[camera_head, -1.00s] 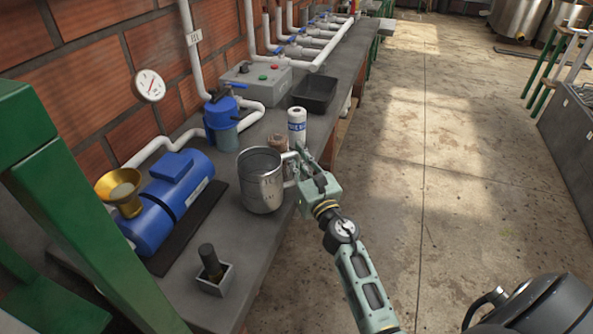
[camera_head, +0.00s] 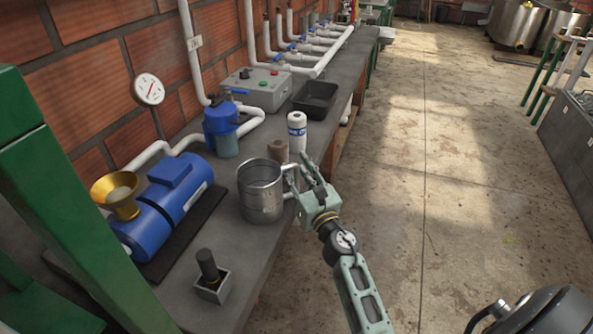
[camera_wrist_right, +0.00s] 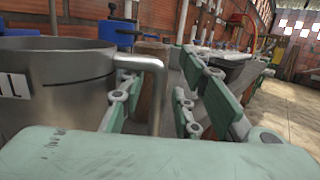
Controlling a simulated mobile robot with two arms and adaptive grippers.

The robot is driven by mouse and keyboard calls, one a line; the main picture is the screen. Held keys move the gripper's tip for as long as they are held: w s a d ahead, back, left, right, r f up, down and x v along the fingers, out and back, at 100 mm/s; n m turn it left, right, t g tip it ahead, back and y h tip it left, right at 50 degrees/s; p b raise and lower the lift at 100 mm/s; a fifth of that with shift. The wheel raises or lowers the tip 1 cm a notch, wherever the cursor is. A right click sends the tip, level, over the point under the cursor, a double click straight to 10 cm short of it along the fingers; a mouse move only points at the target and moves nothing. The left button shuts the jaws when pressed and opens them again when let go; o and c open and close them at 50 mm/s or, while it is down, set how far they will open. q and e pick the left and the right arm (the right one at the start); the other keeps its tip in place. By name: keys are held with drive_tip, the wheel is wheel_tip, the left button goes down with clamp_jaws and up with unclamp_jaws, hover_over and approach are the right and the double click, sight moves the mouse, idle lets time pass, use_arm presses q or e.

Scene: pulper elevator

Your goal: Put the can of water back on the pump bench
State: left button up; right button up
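The metal can (camera_head: 261,197) stands upright on the grey pump bench (camera_head: 222,263), near its right edge. Its handle points right, toward my right gripper (camera_head: 313,170). That gripper is open, with its fingers spread at the handle. In the right wrist view the can (camera_wrist_right: 55,85) fills the left side, and its handle (camera_wrist_right: 156,95) lies between the spread fingers of the gripper (camera_wrist_right: 160,105). I cannot tell whether a finger touches the handle. My left gripper is not in view.
A blue pump (camera_head: 165,208) with a brass funnel (camera_head: 116,194) is left of the can. A small holder (camera_head: 211,284) sits in front.

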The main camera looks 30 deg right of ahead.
drive_tip(key=shift+r, duration=0.1)
drive_tip(key=s+a+f+b, duration=0.1)
drive_tip(key=s+b, duration=0.1)
drive_tip(key=s, duration=1)
drive_tip(key=shift+f+b, duration=0.3)
drive_tip(key=shift+f, duration=0.05)
drive_tip(key=shift+w+f, duration=0.1)
drive_tip(key=s+a+f+m+g+p, duration=0.1)
drive_tip(key=s+a+f+m+g, duration=0.15)
drive_tip(key=f+m, duration=0.65)
drive_tip(key=s+a+f+m+g+y, duration=0.1)
drive_tip(key=s+a+f+m+g, duration=0.15)
drive_tip(key=f, duration=1.25)
drive_tip(key=s+a+f+m+g+p, duration=0.1)
drive_tip(key=s+f+m+g, duration=0.4)
drive_tip(key=f, duration=0.7)
drive_tip(key=s+a+f+m+g, duration=0.3)
drive_tip(key=s+f+m, duration=0.6)
drive_tip(key=s+f, duration=0.4)
drive_tip(key=s+f+m+g, duration=0.3)
drive_tip(key=s, duration=0.7)
drive_tip(key=s+d+f+m+g+p, duration=0.1)
drive_tip(key=s+f+m, duration=0.3)
drive_tip(key=s, duration=0.6)
drive_tip(key=shift+s+f+g+y, duration=0.2)
drive_tip(key=shift+g+y, duration=0.2)
drive_tip(key=shift+g, duration=0.5)
